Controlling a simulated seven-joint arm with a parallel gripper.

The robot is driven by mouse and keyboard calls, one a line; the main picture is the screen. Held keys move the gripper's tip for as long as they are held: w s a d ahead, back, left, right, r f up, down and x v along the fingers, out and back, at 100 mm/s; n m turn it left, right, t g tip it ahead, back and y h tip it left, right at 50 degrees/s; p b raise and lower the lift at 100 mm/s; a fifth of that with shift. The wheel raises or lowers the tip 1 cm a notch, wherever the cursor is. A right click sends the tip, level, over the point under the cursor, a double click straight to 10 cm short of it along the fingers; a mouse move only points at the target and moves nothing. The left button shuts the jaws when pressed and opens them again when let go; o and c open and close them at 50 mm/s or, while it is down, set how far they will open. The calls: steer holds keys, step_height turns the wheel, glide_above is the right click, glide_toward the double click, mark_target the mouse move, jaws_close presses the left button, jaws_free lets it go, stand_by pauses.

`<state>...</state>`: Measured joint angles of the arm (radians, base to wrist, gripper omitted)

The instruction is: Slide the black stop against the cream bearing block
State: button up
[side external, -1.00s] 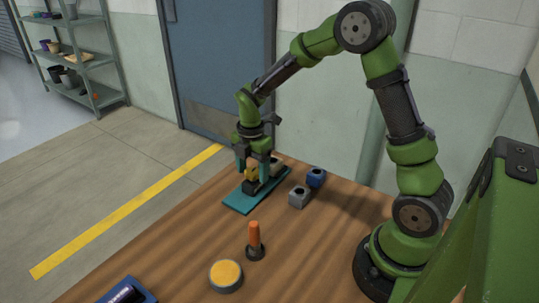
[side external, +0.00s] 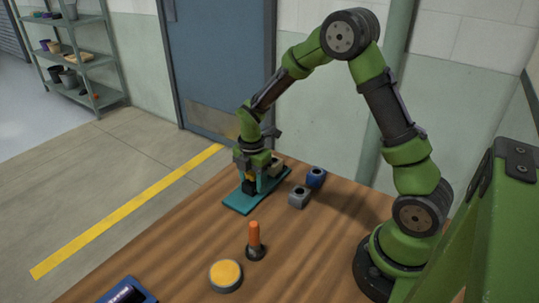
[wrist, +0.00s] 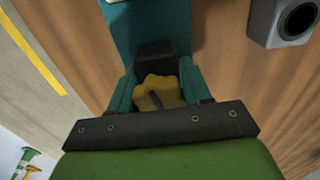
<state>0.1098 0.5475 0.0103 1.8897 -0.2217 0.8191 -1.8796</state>
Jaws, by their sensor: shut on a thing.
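The black stop (side external: 249,187) sits on the teal base plate (side external: 238,204). It also shows in the wrist view (wrist: 155,55), with a yellow lobed knob (wrist: 160,90) on it. My gripper (side external: 250,178) is down over the stop, its teal fingers shut on the yellow knob between them in the wrist view (wrist: 160,85). The cream bearing block (side external: 276,168) stands at the far right part of the plate, partly hidden behind my gripper. The gap between stop and block is hard to tell from here.
A grey block (side external: 299,197) and a blue block (side external: 316,177) stand right of the plate. An orange-handled tool (side external: 254,238), a yellow-topped round tin (side external: 226,275) and a blue tray (side external: 128,291) are nearer the front. The wooden table (side external: 185,240) is clear left of them.

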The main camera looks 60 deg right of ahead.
jaws_close()
steer(key=shift+d, duration=2.3)
steer(key=o, duration=1.1)
jaws_free()
steer(key=shift+r, duration=0.1)
step_height(320, 180, up, 17)
steer(key=shift+f, duration=0.15)
